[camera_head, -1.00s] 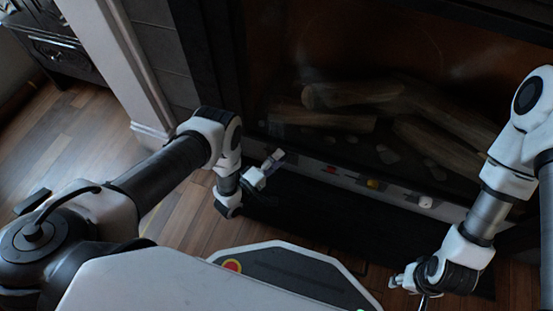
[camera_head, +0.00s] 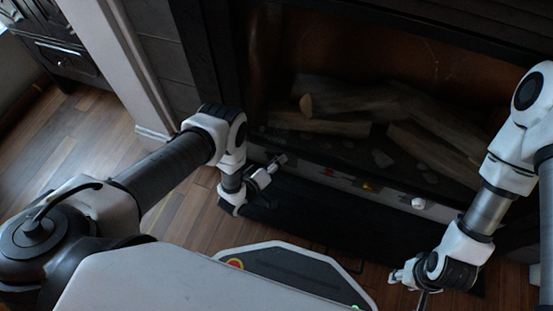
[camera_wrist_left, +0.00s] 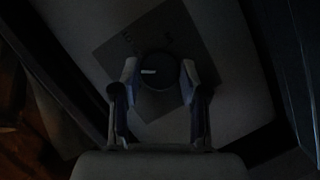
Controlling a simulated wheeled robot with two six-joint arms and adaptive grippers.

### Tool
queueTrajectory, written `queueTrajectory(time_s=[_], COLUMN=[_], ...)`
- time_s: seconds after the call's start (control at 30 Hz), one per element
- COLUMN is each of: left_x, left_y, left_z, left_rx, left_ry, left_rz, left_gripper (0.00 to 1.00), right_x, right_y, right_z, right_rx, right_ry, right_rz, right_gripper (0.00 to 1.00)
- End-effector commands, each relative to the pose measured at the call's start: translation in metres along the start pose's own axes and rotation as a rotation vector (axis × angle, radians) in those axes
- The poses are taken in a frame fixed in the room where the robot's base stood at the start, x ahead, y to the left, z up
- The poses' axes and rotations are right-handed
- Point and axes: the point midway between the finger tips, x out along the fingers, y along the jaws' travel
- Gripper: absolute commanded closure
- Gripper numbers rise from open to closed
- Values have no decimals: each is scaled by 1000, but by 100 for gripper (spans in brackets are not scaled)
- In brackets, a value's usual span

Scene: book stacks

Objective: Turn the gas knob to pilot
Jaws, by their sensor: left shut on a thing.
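The gas knob (camera_wrist_left: 158,72) is a dark round knob with a short white pointer mark, seen in the left wrist view. It sits on a grey tilted square plate (camera_wrist_left: 115,50) with faint, unreadable lettering. My left gripper (camera_wrist_left: 158,80) has one finger on each side of the knob and is shut on it. In the head view my left gripper (camera_head: 270,171) is at the left end of the fireplace's lower strip, and the knob is hidden there. My right gripper (camera_head: 410,285) hangs low at the right, away from the strip; its finger opening is unclear.
The strip below the fireplace glass carries a red part (camera_head: 329,172), a yellow part (camera_head: 367,187) and a white knob (camera_head: 418,204). Logs (camera_head: 345,102) lie behind the glass. A dark ledge (camera_head: 320,215) runs below the strip. Wooden floor (camera_head: 75,150) is clear at left.

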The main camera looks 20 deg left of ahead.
Motion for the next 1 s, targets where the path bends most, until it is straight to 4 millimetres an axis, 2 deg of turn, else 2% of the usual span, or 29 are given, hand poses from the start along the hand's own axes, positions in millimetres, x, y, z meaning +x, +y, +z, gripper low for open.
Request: queueTrajectory(time_s=[0.1,0.5,0.73,1.0], left_x=[1,2,2,3], left_y=[4,6,6,5], left_z=[-4,-2,-2,-2], left_rx=[102,419,530,582], left_ry=[5,5,6,8], left_rz=[-42,-172,-218,-240], left_gripper=[91,91,91,91], right_x=[-11,-28,-32,-34], right_y=[0,0,0,0], right_z=[0,0,0,0], right_rx=[0,0,0,0], right_ry=[0,0,0,0], right_rz=[0,0,0,0], right_gripper=[60,60,60,60])
